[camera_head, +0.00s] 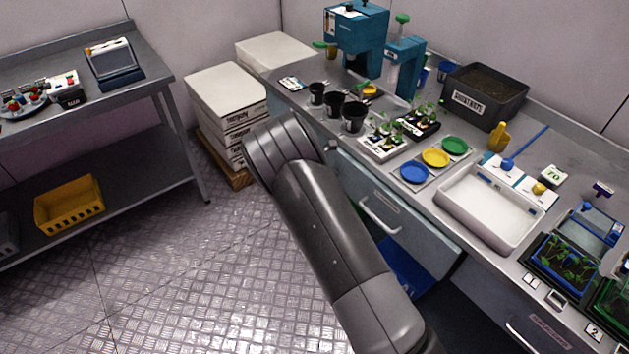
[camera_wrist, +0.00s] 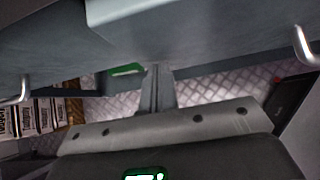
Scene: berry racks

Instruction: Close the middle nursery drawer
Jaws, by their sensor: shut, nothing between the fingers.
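In the head view, a grey-blue drawer front (camera_head: 395,200) with a pale bar handle (camera_head: 380,215) and a small label sits under the bench edge, right of my arm. I take it as the middle drawer; how far it stands out is hard to tell. Another labelled drawer front (camera_head: 540,335) shows at the lower right. My gripper is hidden behind my arm in the head view. In the wrist view my gripper (camera_wrist: 157,85) is shut and empty, its tips close below a grey panel (camera_wrist: 200,30); contact cannot be told. Bar handles show at the left (camera_wrist: 22,92) and right (camera_wrist: 305,45).
The bench top (camera_head: 400,195) carries black pots, seedling trays, coloured dishes and a white tray (camera_head: 490,205). A blue bin (camera_head: 405,268) is under the bench. Stacked white boxes (camera_head: 225,100) stand beyond my arm. The metal floor (camera_head: 200,270) at left is clear, beside a shelf table (camera_head: 90,150).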

